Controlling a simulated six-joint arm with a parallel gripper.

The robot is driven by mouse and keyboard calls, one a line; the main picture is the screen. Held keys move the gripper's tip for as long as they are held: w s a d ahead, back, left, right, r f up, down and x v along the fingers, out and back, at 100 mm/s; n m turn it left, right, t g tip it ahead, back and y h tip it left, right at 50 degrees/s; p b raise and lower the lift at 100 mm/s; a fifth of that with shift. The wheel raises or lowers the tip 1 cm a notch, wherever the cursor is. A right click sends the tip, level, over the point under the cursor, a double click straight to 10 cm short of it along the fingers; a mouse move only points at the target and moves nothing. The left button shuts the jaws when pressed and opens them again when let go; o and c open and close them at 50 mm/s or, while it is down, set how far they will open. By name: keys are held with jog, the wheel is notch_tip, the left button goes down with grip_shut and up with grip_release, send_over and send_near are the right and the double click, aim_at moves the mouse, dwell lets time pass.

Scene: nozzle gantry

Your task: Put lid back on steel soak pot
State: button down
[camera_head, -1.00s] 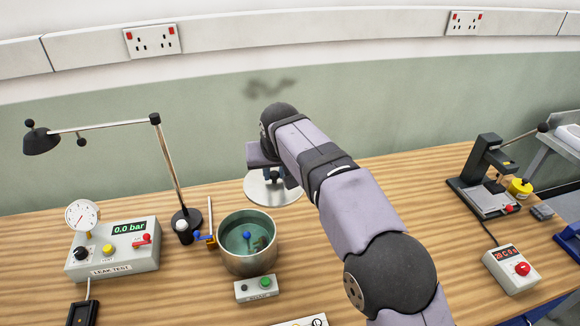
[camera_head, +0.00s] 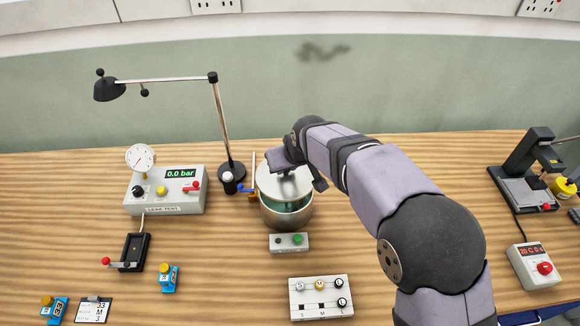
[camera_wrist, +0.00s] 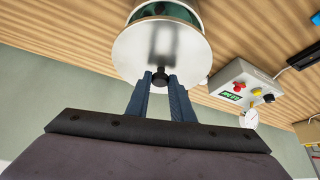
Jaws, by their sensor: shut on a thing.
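The steel soak pot (camera_head: 287,215) stands on the bench in the head view, with teal liquid showing at its front right. The flat round steel lid (camera_head: 284,184) is over the pot, set toward its back, and leaves a crescent of the opening uncovered. In the wrist view the lid (camera_wrist: 150,45) hides most of the pot (camera_wrist: 165,10). My gripper (camera_wrist: 161,78) is shut on the lid's black knob (camera_wrist: 161,79). In the head view my wrist hides the fingertips. I cannot tell whether the lid touches the rim.
A small control box (camera_head: 289,242) with a green button sits just in front of the pot. The leak test box (camera_head: 165,192) and desk lamp (camera_head: 220,130) stand to the left. A tray with knobs (camera_head: 320,298) lies nearer the front. A press (camera_head: 530,175) is at the right.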

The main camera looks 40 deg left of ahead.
aim_at(289, 180)
dwell(0.4)
jog(key=shift+f+b, duration=2.25)
jog(key=shift+f, duration=0.9)
jog(key=shift+f, duration=0.15)
jog(key=c, duration=1)
grip_release()
jog(key=shift+r+p, duration=2.4)
jog(key=shift+r, duration=1.1)
